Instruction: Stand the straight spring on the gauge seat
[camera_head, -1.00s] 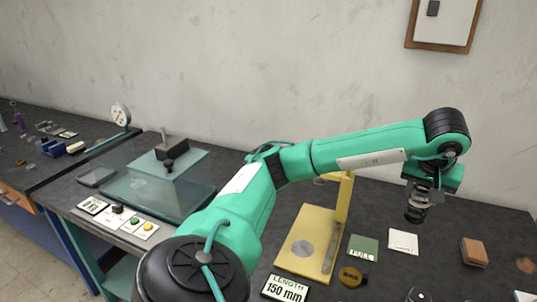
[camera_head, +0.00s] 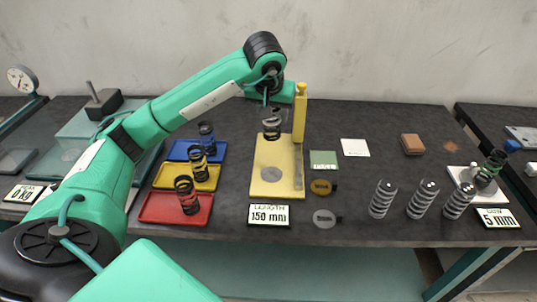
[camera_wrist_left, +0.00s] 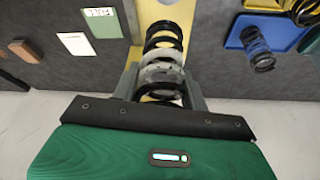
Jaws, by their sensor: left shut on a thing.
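My left gripper (camera_head: 273,107) is shut on a dark coil spring (camera_head: 271,129) with a pale middle band, which it holds upright. The spring hangs above the yellow length gauge (camera_head: 262,152), clear of its base in the head view. The round grey gauge seat (camera_head: 271,174) lies on that base, nearer the front than the spring appears. In the left wrist view the spring (camera_wrist_left: 163,40) stands out between the fingers (camera_wrist_left: 165,85), with yellow gauge surface behind it. My right gripper is not in view.
The gauge's yellow post (camera_head: 299,112) rises close to the right of the spring. Blue, yellow and red trays (camera_head: 150,209) with springs stand left. The length display (camera_head: 269,215) reads 150 mm. Several pale springs (camera_head: 383,199) stand at the right front.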

